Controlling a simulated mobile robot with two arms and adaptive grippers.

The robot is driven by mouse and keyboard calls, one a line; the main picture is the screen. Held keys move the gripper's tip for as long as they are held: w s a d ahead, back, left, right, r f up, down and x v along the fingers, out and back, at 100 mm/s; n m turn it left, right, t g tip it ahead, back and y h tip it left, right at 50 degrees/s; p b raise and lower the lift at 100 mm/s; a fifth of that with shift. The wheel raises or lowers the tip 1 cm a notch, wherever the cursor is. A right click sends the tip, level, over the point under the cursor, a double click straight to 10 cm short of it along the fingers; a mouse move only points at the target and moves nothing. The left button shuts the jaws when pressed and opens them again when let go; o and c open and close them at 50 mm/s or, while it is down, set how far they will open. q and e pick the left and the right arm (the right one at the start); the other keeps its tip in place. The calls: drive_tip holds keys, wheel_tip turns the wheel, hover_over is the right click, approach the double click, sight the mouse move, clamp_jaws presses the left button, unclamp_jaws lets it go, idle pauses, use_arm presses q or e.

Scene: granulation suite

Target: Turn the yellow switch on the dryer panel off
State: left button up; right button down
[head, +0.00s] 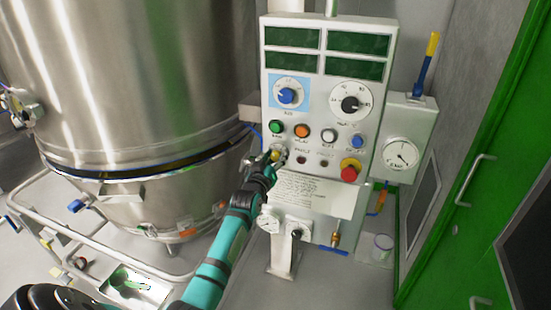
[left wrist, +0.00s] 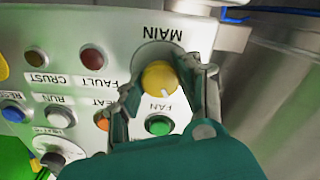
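The yellow switch (left wrist: 158,77) is a round knob under the label MAIN on the pale dryer panel (head: 317,100). In the left wrist view a white pointer mark shows at its lower right edge. My left gripper (head: 273,157) is at the panel's lower left, and its fingertips (left wrist: 160,75) lie on both sides of the knob, seemingly touching it. The gripper looks shut on it. In the head view the gripper largely covers the switch. My right gripper is not in view.
Close to the switch are a green FAN button (left wrist: 158,125) and a red FAULT lamp (left wrist: 92,58). A red emergency stop (head: 349,172) on yellow sits at the panel's lower right. A large steel vessel (head: 130,80) stands left, a green door frame (head: 480,140) right.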

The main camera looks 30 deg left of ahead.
use_arm(q)
drive_tip(key=o, duration=0.4)
drive_tip(key=v, duration=1.2)
drive_tip(key=shift+s+f, duration=0.1)
drive_tip(key=shift+f, duration=0.1)
